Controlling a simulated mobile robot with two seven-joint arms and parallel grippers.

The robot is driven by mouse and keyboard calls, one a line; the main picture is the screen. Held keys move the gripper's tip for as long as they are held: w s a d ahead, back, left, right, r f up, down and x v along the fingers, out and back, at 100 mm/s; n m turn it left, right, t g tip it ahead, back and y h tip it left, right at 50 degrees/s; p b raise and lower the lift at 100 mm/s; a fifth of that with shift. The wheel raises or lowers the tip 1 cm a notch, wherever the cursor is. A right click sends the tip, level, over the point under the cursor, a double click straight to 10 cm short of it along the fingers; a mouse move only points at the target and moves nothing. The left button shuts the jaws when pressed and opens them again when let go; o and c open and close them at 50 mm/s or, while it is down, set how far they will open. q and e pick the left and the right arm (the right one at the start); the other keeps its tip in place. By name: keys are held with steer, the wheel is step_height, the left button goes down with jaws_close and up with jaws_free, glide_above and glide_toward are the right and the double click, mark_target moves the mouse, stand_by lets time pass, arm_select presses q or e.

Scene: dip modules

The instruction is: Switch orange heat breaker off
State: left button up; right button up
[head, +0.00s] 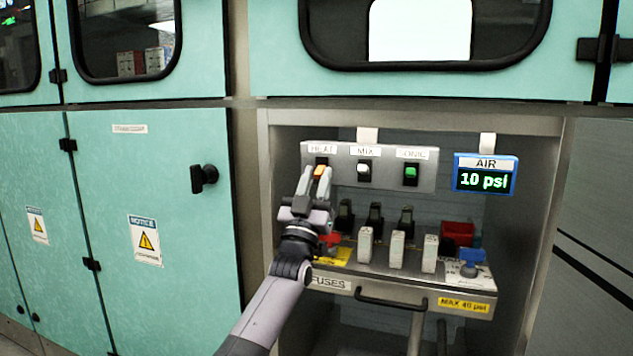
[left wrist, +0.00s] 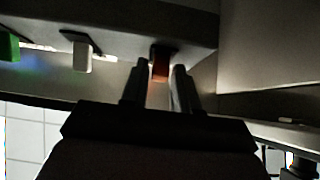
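The orange heat breaker (head: 320,171) is on a grey switch panel (head: 338,150) under the HEAT label. My left gripper (head: 314,180) is raised in front of it and partly covers it. In the left wrist view, the orange lever (left wrist: 160,68) shows between the fingertips of the left gripper (left wrist: 160,85), which stand apart with gaps on both sides. I cannot tell whether a finger touches the lever. The right gripper is not in view.
A white MIX switch (head: 364,169) and a green SONIC switch (head: 410,173) sit to the right on the panel. A blue AIR display (head: 485,173) reads 10 psi. Below is a fuse drawer (head: 385,283) with several levers. A teal cabinet door (head: 110,200) stands left.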

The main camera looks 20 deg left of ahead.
arm_select(q)
steer(key=shift+o, duration=0.5)
steer(key=shift+s+f, duration=0.3)
steer(key=shift+f, duration=0.05)
steer(key=p+v, duration=0.1)
steer(key=v, duration=0.5)
steer(key=shift+p, duration=0.35)
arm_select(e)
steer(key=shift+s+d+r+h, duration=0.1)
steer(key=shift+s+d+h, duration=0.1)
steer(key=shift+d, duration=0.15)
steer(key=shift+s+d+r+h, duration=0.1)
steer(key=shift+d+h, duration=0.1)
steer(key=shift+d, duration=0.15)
arm_select(q)
steer(key=shift+s, duration=0.1)
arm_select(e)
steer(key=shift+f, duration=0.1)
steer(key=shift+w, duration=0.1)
